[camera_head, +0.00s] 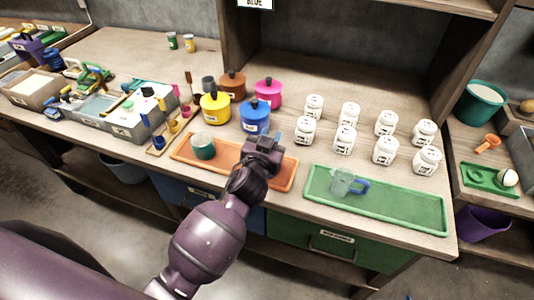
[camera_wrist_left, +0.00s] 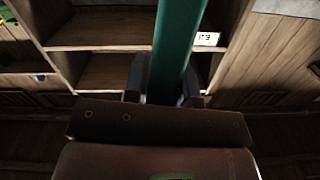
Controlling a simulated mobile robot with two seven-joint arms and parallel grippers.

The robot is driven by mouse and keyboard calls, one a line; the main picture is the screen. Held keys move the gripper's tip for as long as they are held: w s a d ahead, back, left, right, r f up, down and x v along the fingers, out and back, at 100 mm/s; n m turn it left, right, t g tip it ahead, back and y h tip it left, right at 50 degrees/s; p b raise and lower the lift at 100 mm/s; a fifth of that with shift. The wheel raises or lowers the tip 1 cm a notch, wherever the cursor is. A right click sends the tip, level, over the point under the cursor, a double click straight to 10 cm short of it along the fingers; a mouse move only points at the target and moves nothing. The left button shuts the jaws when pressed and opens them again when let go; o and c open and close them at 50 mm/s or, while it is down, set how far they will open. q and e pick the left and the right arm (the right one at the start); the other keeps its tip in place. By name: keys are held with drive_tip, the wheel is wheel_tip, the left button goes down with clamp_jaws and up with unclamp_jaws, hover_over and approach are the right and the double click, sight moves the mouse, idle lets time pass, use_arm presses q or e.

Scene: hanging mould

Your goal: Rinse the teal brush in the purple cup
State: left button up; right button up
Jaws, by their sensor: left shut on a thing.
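My left gripper (camera_head: 266,140) is over the orange tray (camera_head: 224,159), at the tray's right part. In the left wrist view the gripper (camera_wrist_left: 165,92) is shut on a long teal shaft (camera_wrist_left: 174,45), which looks like the handle of the teal brush. The brush's bristle end is not clear in either view. I cannot pick out a cup that is plainly purple. A clear cup (camera_head: 341,183) with a blue-violet handle stands on the green tray (camera_head: 410,208), to the right of the gripper. My right gripper is not in view.
A teal jar (camera_head: 203,146) stands on the orange tray's left part. Yellow (camera_head: 215,106), blue (camera_head: 255,116) and pink (camera_head: 268,92) lidded pots stand behind it. Several white labelled jars (camera_head: 345,138) stand behind the green tray. A purple bin (camera_head: 483,224) is at lower right.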

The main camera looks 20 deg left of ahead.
use_arm(q)
wheel_tip(320, 180, up, 2)
drive_tip(key=shift+p, duration=0.6)
drive_tip(key=shift+r+p, duration=0.9)
drive_tip(key=shift+r, duration=0.1)
wheel_tip(320, 180, up, 3)
drive_tip(key=shift+f+p, duration=0.2)
drive_tip(key=shift+p, duration=1.05)
wheel_tip(320, 180, up, 2)
drive_tip(key=shift+p, duration=0.9)
drive_tip(key=shift+r, duration=0.15)
